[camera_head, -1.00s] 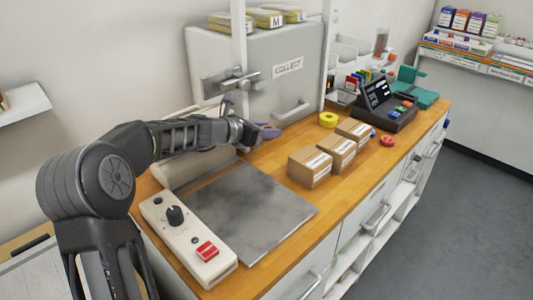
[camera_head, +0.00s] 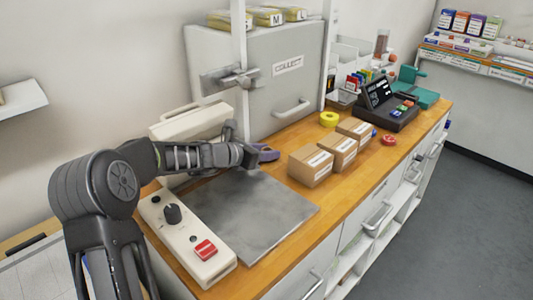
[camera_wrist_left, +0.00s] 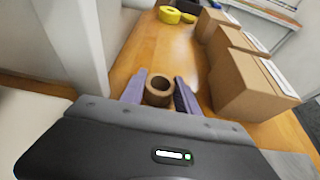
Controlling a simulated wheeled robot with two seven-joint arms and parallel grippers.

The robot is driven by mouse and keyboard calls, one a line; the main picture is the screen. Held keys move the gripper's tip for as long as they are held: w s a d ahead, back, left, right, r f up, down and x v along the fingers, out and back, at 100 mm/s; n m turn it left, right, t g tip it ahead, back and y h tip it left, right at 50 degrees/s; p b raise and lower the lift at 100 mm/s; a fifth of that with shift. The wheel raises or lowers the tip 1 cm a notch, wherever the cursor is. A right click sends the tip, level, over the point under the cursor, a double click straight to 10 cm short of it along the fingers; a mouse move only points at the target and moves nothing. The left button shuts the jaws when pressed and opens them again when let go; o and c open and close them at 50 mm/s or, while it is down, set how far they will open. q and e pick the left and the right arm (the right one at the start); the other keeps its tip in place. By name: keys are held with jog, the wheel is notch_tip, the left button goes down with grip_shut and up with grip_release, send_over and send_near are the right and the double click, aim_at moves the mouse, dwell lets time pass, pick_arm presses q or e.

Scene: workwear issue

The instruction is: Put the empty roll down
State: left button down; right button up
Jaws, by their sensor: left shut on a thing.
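The empty roll (camera_wrist_left: 159,90) is a short brown cardboard tube with an open hole, seen in the left wrist view. My left gripper (camera_wrist_left: 160,92) has purple fingers and is shut on the roll, one finger on each side. In the head view the left gripper (camera_head: 262,153) is low over the wooden counter (camera_head: 282,142), behind the grey plate and left of the boxes. The roll is hidden there. Whether it touches the counter I cannot tell. My right gripper is not in view.
Several cardboard boxes (camera_head: 310,167) stand right of the gripper. A yellow tape roll (camera_head: 328,119) lies behind them. The grey metal plate (camera_head: 250,212) and a control box with a red switch (camera_head: 188,240) are in front. A grey cabinet marked COLLECT (camera_head: 255,80) stands behind.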

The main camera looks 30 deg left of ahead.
pick_arm(q)
jog(key=c, duration=0.9)
grip_release()
jog(key=shift+r, duration=0.15)
jog(key=v, duration=1.2)
